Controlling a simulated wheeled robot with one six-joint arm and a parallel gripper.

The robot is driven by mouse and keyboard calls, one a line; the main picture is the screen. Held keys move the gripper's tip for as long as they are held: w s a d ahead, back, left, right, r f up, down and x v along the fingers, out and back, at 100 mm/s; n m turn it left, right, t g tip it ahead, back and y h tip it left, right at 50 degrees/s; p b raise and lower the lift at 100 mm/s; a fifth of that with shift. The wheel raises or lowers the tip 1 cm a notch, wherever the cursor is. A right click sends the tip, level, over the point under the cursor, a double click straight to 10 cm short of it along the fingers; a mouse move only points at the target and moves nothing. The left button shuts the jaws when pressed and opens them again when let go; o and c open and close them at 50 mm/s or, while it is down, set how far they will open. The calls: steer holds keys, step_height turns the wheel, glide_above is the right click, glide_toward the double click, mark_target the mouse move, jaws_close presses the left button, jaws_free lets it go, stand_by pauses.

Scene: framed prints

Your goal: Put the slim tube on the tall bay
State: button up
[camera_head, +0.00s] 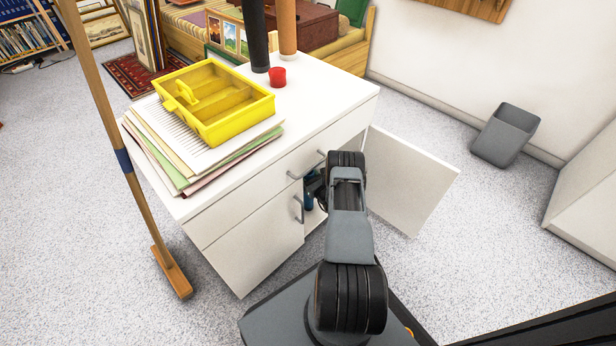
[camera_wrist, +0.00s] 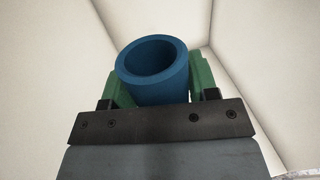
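A blue tube with an open round end (camera_wrist: 153,68) stands between the green fingers of my gripper (camera_wrist: 162,85) in the wrist view. The fingers sit against its two sides and look closed on it. In the head view, a bit of blue (camera_head: 309,198) shows beside my wrist at the open compartment of the white cabinet (camera_head: 250,245). My arm hides most of that opening and the gripper. Pale walls surround the tube in the wrist view. I cannot tell which part is the tall bay.
The cabinet door (camera_head: 408,180) stands open to the right of my arm. On top are a yellow divided box (camera_head: 213,134) on papers, a red cup (camera_head: 277,77), a dark tube (camera_head: 256,35) and an orange tube (camera_head: 287,25).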

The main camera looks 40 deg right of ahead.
steer(key=o, duration=0.3)
steer(key=shift+o, duration=0.2)
steer(key=shift+r, duration=0.2)
steer(key=s+p, duration=0.3)
steer(key=s, duration=0.9)
steer(key=shift+p, duration=0.4)
steer(key=shift+d, duration=0.15)
